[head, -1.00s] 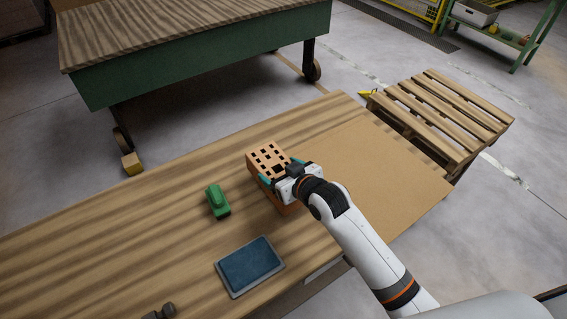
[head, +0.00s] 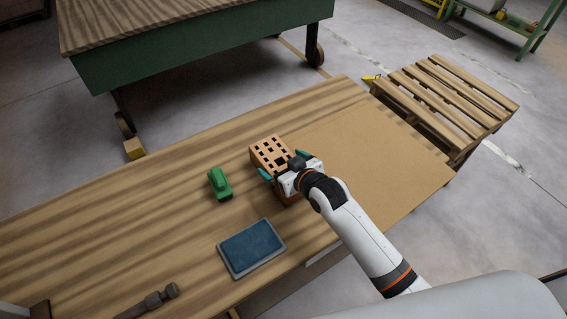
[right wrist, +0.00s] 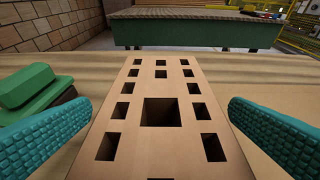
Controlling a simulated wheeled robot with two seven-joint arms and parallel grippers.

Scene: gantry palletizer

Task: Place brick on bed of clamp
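The orange-brown brick (head: 268,148), with rows of square holes and one larger hole, is at the middle of the wooden table. It fills the middle of the right wrist view (right wrist: 160,75). A dark grey bar with a knob (head: 155,300), perhaps part of the clamp, lies at the lower left, cut off by the picture edge. No clamp bed can be made out. My left gripper is not in view.
A green block-like object (head: 220,184) stands left of the brick. A blue pad with a grey rim (head: 252,248) lies nearer me. A plain tan board (head: 375,155) covers the table's right part. A pallet (head: 450,100) and a green-sided table (head: 200,45) stand beyond.

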